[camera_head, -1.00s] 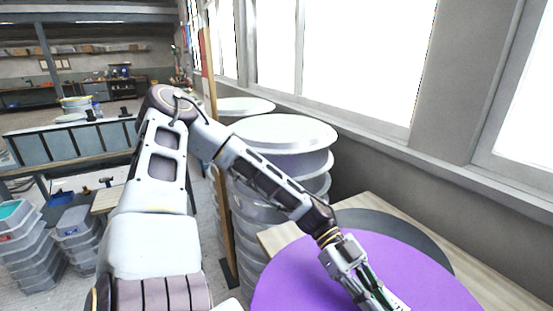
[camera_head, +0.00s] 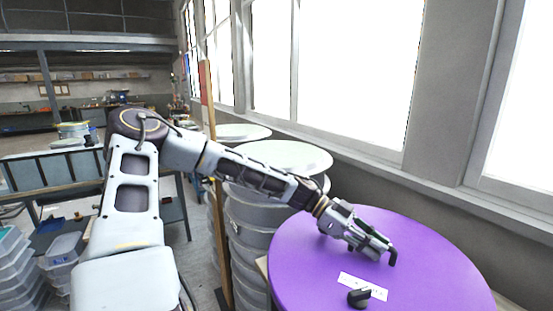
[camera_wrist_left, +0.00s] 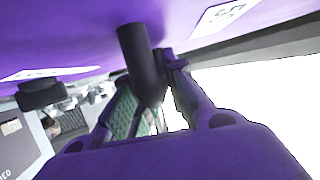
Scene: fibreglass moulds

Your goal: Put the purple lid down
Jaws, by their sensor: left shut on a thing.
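The purple lid (camera_head: 310,250) is a large flat disc at the lower right of the head view. It carries a white label and a black knob (camera_head: 360,298) near its front. My left gripper (camera_head: 385,252) reaches over the lid from the left and is shut on a dark upright handle of it. In the left wrist view the dark cylindrical handle (camera_wrist_left: 140,60) sits between the fingers, beside the purple surface (camera_wrist_left: 70,35). My right gripper is not in view.
The window wall (camera_head: 440,195) runs along the right. Clear bins (camera_head: 65,250) are at far left.

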